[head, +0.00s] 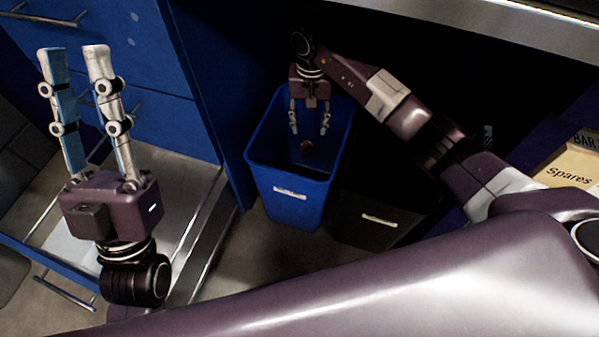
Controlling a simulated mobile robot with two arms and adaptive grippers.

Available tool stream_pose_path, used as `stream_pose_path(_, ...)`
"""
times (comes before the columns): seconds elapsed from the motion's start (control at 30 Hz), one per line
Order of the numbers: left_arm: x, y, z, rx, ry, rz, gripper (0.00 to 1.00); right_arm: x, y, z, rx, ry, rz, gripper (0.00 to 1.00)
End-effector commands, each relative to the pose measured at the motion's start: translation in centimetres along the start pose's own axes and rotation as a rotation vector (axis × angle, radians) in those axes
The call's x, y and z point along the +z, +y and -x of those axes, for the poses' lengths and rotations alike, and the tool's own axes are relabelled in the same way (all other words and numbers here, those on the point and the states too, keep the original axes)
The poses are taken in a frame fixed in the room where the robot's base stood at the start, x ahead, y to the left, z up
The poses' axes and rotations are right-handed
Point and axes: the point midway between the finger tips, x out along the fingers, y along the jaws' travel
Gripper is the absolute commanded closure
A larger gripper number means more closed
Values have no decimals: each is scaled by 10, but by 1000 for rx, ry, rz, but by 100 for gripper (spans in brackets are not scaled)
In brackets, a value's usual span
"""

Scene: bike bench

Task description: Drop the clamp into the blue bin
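The blue bin (262,157) stands on the floor at the middle, its open top facing me. My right gripper (309,128) points down over the bin's mouth, its fingers apart with nothing between them. My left gripper (74,50) points up at the far left, fingers apart and empty.
A dark bin (362,232) stands right of the blue bin. A blue cabinet (150,120) with an open drawer (197,215) is on the left. The bench edge (500,20) runs above my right arm. A cardboard box marked Spares (568,172) is at the right.

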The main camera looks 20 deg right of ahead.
Motion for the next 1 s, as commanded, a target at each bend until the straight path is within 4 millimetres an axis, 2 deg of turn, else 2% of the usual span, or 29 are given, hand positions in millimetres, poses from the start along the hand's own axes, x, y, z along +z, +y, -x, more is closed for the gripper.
stream_pose_path(0.3,0,0,0,0,-1,0,74,0,0,1,0,0,0,51)
stream_pose_path(0.43,0,0,0,-1,-1,0,74,-1,0,10,-2,4,0,51)
stream_pose_path(0.57,0,0,0,-1,-1,0,74,-2,0,33,-1,6,0,51)
stream_pose_path(0.8,0,0,0,0,-1,0,74,-2,0,84,-1,5,1,51)
stream_pose_path(1.0,0,0,0,0,-1,0,74,-1,0,112,0,2,0,51)
